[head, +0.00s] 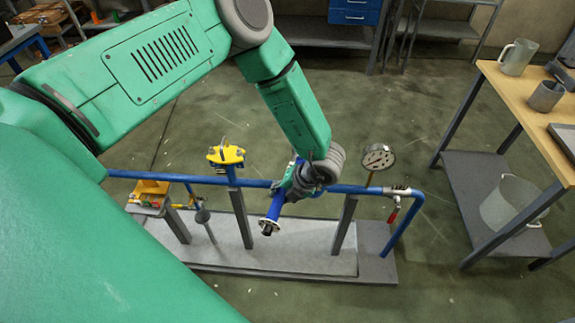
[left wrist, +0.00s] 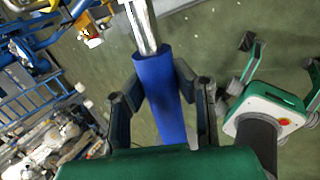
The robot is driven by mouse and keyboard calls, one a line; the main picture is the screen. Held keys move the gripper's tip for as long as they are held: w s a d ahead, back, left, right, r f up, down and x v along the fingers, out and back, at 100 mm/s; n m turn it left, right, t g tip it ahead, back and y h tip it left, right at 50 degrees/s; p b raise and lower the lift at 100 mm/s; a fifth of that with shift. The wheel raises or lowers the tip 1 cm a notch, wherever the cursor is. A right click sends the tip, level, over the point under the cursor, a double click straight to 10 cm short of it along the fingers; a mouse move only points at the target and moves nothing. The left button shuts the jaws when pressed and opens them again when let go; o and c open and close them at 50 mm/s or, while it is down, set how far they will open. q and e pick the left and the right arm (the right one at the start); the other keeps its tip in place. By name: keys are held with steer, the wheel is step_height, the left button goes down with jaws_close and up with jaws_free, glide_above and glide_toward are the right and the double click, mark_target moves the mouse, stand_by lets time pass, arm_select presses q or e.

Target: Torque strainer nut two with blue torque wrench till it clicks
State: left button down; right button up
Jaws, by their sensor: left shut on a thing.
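My left gripper (head: 286,188) is shut on the blue torque wrench (head: 276,207) beside the blue pipe run. The wrench slants down below the gripper and ends in a dark and silver tip. In the left wrist view, the fingers of the left gripper (left wrist: 160,85) close around the blue grip of the wrench (left wrist: 157,75), and a chrome shaft runs up out of the picture. A yellow flanged fitting (head: 226,155) stands upright on the pipe, left of the gripper and apart from the wrench. I cannot make out the separate nuts. My right gripper is not in view.
The blue pipe (head: 345,188) runs over a grey base (head: 330,262) with posts. A pressure gauge (head: 378,157) and a red-handled valve (head: 393,212) are at its right. A wooden-topped table (head: 525,105) with a mug (head: 517,57) stands at the right. Open floor lies between.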

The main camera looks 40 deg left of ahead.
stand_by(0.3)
arm_select(q)
steer(key=a, duration=0.1)
steer(key=a+m+p, duration=0.1)
steer(key=a+m+t, duration=0.1)
steer(key=shift+s+a, duration=0.15)
steer(key=shift+s, duration=0.15)
steer(key=shift+s+a+m+t+p, duration=0.1)
steer(key=shift+a+m+t+p, duration=0.6)
steer(key=shift+a+m, duration=0.75)
steer(key=shift+a+n, duration=0.15)
steer(key=shift+n, duration=0.1)
